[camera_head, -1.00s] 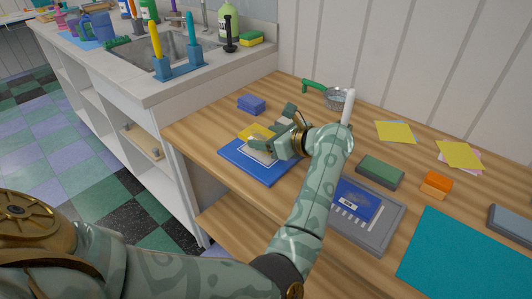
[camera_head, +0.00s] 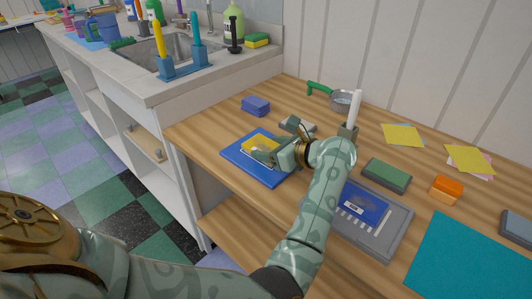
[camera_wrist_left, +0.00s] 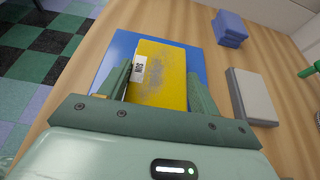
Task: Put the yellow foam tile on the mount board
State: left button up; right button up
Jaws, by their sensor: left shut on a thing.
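The yellow foam tile (camera_head: 261,143) has a small white label and worn grey patches. In the left wrist view the tile (camera_wrist_left: 163,75) lies between the two green fingers of my left gripper (camera_wrist_left: 160,82), which is shut on it. In the head view my left gripper (camera_head: 277,154) covers part of the tile. The blue mount board (camera_head: 247,165), with a white outline on it, lies under the tile near the left table edge; it also shows in the left wrist view (camera_wrist_left: 120,50). I cannot tell whether the tile touches the board. My right gripper is not in view.
A blue block (camera_head: 255,106) and a grey block (camera_head: 298,125) lie behind the board. To the right are a grey tray (camera_head: 385,238), a green block (camera_head: 386,175), an orange block (camera_head: 446,190) and a teal mat (camera_head: 470,258).

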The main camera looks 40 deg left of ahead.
pick_arm(q)
jog(key=shift+f, duration=0.1)
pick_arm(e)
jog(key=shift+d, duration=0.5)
pick_arm(q)
jog(key=shift+f, duration=0.15)
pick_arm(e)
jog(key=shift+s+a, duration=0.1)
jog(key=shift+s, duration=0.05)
